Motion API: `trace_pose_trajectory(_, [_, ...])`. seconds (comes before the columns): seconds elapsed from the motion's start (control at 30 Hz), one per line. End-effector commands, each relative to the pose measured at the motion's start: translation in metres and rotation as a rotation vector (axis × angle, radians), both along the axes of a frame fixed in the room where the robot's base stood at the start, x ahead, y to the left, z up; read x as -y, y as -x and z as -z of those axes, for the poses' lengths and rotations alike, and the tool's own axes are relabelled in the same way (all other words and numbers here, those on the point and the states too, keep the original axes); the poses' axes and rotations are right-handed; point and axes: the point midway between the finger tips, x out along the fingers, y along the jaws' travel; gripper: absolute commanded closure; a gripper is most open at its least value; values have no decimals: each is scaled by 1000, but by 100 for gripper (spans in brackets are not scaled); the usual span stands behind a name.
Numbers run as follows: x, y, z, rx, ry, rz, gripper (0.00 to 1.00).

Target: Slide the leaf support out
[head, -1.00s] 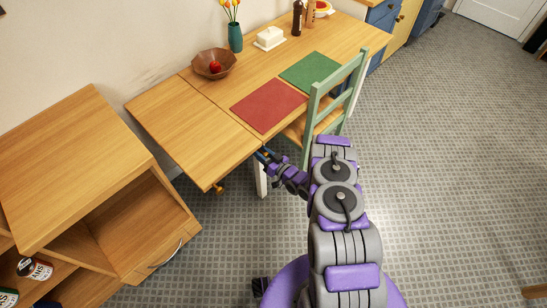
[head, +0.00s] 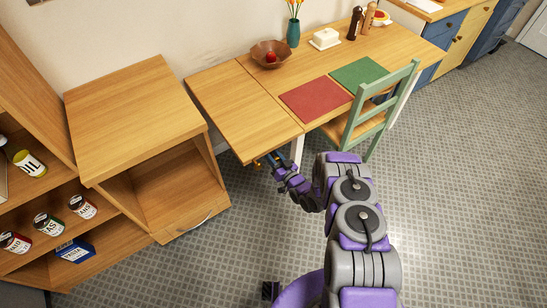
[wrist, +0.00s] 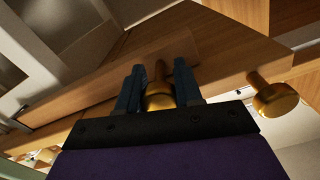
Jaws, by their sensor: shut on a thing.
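The raised leaf (head: 245,103) of the wooden table sits level with the tabletop at its left end. In the wrist view, the leaf support looks like a wooden bar (wrist: 95,88) under the table wood, with a brass knob (wrist: 159,92). My gripper (wrist: 158,86) is shut on this knob, one dark finger on each side, covering part of it. In the head view, my gripper (head: 273,160) is at the leaf's front edge, and the support is hidden beneath. A second brass knob (wrist: 275,98) shows at the right of the wrist view.
A green chair (head: 370,112) stands at the table's front, right of my arm. A wooden shelf unit (head: 140,115) stands left of the leaf, with a narrow gap. A bowl (head: 270,54) and mats are on the tabletop (head: 345,62). Floor around my base is clear.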

Motion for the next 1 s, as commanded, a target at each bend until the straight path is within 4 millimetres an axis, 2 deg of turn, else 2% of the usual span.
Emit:
trace_pose_trajectory(0.03, [1,3,6,-15,3,2,100])
trace_pose_trajectory(0.1, [0,4,7,-16,5,2,100])
trace_pose_trajectory(0.13, [-1,4,7,-16,5,2,64])
trace_pose_trajectory(0.4, [-1,4,4,-8,5,2,40])
trace_pose_trajectory(0.77, [5,9,2,-6,3,3,40])
trace_pose_trajectory(0.87, [13,21,0,-5,2,5,40])
trace_pose_trajectory(1.0, [31,45,1,-10,3,6,40])
